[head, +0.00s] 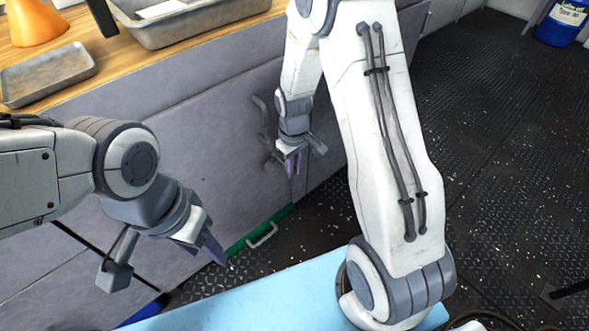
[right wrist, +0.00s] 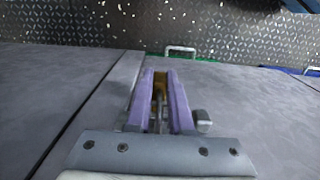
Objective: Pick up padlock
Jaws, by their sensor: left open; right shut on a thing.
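My right gripper (head: 291,163) hangs in front of the grey cabinet front (head: 215,135) in the head view. In the right wrist view its purple fingers (right wrist: 160,103) are shut on a small brass-coloured padlock (right wrist: 160,84). A thin grey part shows below the brass between the fingers. The fingers hide the padlock's sides, and I cannot make it out in the head view. My left gripper (head: 219,254) is open at the lower left, pointing down, with nothing visible in it.
A metal tray (head: 48,75), a larger grey pan (head: 190,25) and an orange cone (head: 33,22) stand on the wooden counter. A green object with a handle (head: 262,236) lies low by the cabinet. A blue drum (head: 560,25) stands far right. The dark deck (head: 500,150) is mostly clear.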

